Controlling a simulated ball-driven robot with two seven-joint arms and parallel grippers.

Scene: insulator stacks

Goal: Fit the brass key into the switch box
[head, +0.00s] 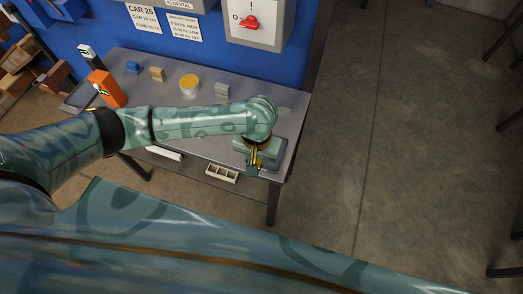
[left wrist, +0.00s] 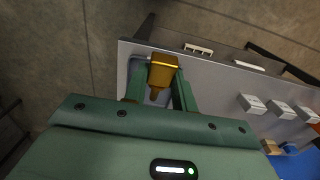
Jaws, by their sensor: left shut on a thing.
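My left gripper (head: 252,168) is over the right end of the grey table. In the left wrist view, its two green fingers (left wrist: 158,98) are shut on the brass key (left wrist: 163,70), a golden block with a narrower stem. In the head view, the brass key (head: 257,154) shows only partly behind the gripper. I cannot tell whether it touches the dark tray beneath. The switch box (head: 262,30) is a grey box with a red switch on the blue wall, behind the table. Its opening for the key cannot be made out. My right gripper is not in view.
The grey table (head: 180,100) bears a dark tray (head: 284,150) at the right end. An orange block (head: 106,90), a blue piece (head: 133,67), a tan piece (head: 157,74), a yellow-topped cylinder (head: 189,86) and a grey piece (head: 222,90) stand farther left. Floor right of the table is clear.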

